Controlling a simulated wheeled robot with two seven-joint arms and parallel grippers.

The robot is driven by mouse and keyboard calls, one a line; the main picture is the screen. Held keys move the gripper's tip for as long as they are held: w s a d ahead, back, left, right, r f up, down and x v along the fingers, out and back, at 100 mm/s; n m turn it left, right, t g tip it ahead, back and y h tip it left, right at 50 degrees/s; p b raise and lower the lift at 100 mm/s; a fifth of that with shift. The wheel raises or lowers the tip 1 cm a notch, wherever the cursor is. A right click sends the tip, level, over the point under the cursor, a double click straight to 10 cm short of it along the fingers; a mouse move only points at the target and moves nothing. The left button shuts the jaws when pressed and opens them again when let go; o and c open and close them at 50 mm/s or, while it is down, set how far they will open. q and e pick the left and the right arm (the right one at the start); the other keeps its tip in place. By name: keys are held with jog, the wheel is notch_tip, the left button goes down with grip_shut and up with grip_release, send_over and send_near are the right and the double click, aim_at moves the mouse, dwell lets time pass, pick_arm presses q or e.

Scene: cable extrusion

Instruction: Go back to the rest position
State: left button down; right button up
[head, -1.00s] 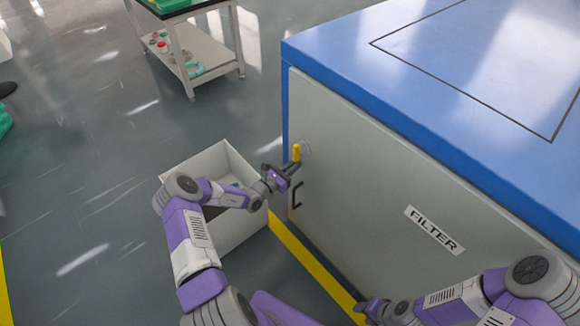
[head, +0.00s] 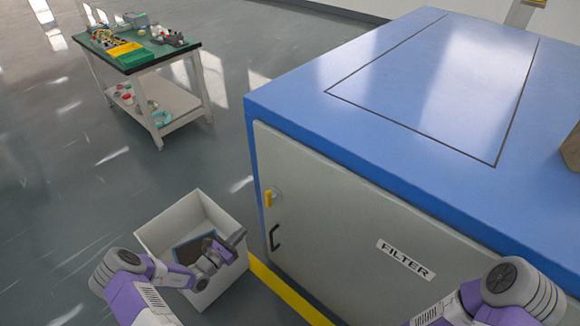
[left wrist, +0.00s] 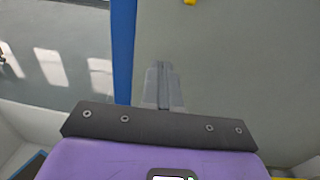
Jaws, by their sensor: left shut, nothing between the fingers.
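My left gripper (head: 234,240) is shut and empty. In the head view it shows above the right side of the open white box, apart from the cabinet door. In the left wrist view its closed fingers (left wrist: 163,85) show against the grey door. My right arm (head: 490,300) comes in at the lower right; its gripper is cut off by the picture's lower edge.
The blue cabinet (head: 300,100) has a grey FILTER door (head: 340,220) with a yellow latch (head: 268,198) and a black handle (head: 274,238). The white box (head: 165,222) holds a dark blue-grey item. A green-topped cart (head: 150,60) stands behind; floor left is clear.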

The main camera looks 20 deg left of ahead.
pick_arm(q)
jog(key=s+d+f+m+g+h, duration=0.2)
jog(key=s+d+m+g+h, duration=0.3)
jog(key=d, duration=0.6)
jog(key=s+d+f+m+g+h, duration=0.15)
jog(key=s+d+m+g, duration=0.4)
jog(key=d, duration=0.55)
jog(key=s+d+m+g+y+p, duration=0.1)
jog(key=s+d+m+g+y, duration=0.1)
jog(key=s+m, duration=0.3)
jog(key=s+d+m+g+y, duration=0.3)
jog(key=s+m+g+y, duration=0.1)
jog(key=m, duration=1)
jog(key=shift+s+r+y+p, duration=0.3)
jog(key=shift+s+y+p, duration=0.05)
jog(key=shift+s+y, duration=0.35)
pick_arm(e)
jog(key=shift+r, duration=0.85)
